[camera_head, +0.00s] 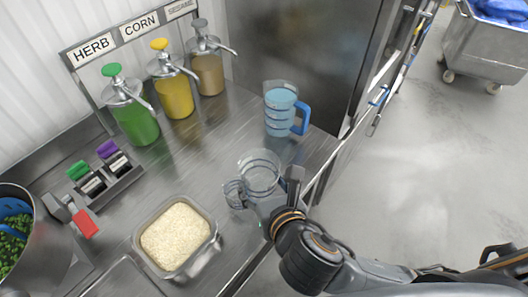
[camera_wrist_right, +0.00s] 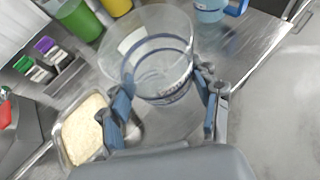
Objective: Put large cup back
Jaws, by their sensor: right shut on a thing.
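The cup looks empty and tilted in the wrist view. I cannot tell whether its base touches the counter. My left gripper is not in view.
A blue-handled cup of blue liquid (camera_head: 280,108) stands behind. Green (camera_head: 133,112), yellow (camera_head: 174,97) and tan (camera_head: 208,74) pump bottles line the back. A rice tub (camera_head: 214,246) is at front left. Bare counter (camera_head: 215,140) lies between the pumps and the clear cup.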

